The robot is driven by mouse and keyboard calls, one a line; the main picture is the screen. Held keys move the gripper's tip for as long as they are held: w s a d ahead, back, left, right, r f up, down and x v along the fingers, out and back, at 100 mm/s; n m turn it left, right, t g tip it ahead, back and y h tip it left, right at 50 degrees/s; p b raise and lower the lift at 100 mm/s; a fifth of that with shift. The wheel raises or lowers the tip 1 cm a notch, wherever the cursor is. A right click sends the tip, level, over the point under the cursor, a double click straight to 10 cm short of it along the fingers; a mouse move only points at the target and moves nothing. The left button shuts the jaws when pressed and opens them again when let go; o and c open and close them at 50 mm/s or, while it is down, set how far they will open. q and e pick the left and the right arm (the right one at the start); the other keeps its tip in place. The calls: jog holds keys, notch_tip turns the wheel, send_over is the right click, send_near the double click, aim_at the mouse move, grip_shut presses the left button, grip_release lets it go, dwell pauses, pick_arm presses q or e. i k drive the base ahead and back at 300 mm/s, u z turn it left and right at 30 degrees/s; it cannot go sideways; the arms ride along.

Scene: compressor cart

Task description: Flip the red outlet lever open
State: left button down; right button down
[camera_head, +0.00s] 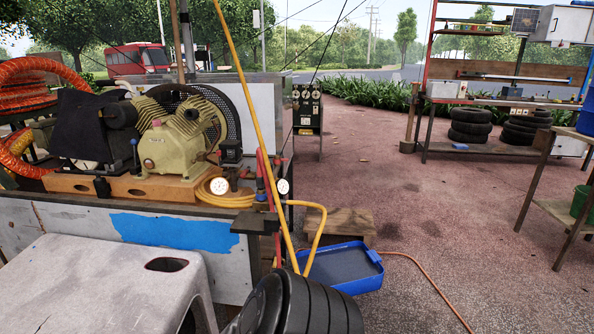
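The compressor (183,140), with a cream pump body and a black guarded wheel behind it, stands on the cart (60,222) at left. Thin red upright parts (261,177) show at the cart's right end, between two round white gauges, the left gauge (219,186) and the right gauge (283,186). The red outlet lever is too small to tell apart from these red parts, and its position cannot be read. Neither of my grippers is in view.
A grey plastic stool (100,285) stands in front of the cart. A dark, ribbed, rounded object (315,305) fills the bottom centre. A blue tray (340,282) and a yellow hose (318,240) are beside the cart. Reddish ground at right is mostly open, with a tyre rack (450,147) behind.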

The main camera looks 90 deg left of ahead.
aim_at(244, 173)
jog(key=u, duration=3.15)
jog(key=i, duration=0.5)
jog(key=k, duration=0.5)
jog(key=z, duration=0.7)
jog(key=i, duration=0.25)
jog(key=u, duration=1.9)
